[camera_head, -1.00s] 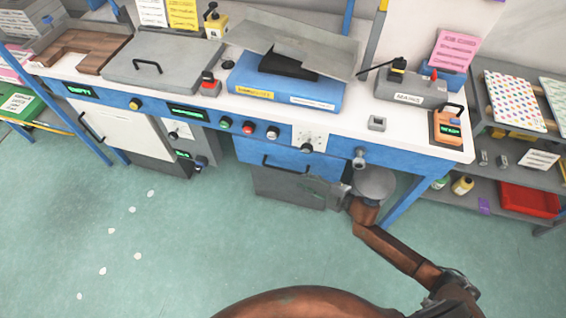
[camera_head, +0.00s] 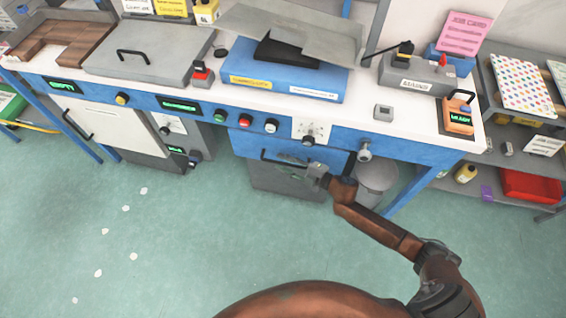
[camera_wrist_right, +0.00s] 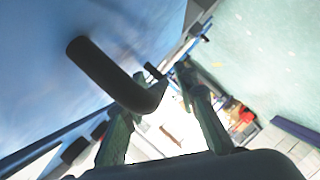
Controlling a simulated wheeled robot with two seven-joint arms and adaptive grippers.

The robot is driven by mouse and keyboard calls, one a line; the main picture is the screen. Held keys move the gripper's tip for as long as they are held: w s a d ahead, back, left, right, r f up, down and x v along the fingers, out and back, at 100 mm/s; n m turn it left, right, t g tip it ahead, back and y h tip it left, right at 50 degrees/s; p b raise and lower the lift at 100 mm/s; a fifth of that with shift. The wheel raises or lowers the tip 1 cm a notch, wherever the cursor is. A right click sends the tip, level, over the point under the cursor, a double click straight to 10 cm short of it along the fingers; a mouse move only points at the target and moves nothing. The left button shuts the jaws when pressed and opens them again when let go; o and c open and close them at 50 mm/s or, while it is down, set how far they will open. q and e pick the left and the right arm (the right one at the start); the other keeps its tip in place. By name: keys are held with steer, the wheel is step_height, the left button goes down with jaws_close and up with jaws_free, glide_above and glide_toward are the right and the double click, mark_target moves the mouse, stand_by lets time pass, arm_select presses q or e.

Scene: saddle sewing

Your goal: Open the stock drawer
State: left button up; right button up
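The drawer (camera_head: 325,160) has a blue front under the middle of the bench, with a dark bar handle (camera_head: 268,157). It looks shut. My right gripper (camera_head: 297,167) is at the drawer front, by the right part of the handle. In the right wrist view, the black handle (camera_wrist_right: 105,75) stands out from the blue front, and its bent end reaches toward the space between my two fingers (camera_wrist_right: 160,130). The fingers are apart; I cannot tell whether they touch the handle. My left gripper is not in view.
A grey cabinet (camera_head: 270,182) is below the drawer. A grey round bin (camera_head: 376,180) stands just right of my right forearm. The bench top (camera_head: 350,125) carries a blue box (camera_head: 285,88) and a grey mains box (camera_head: 415,75).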

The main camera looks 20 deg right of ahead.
steer(key=shift+c, duration=0.5)
jaws_close()
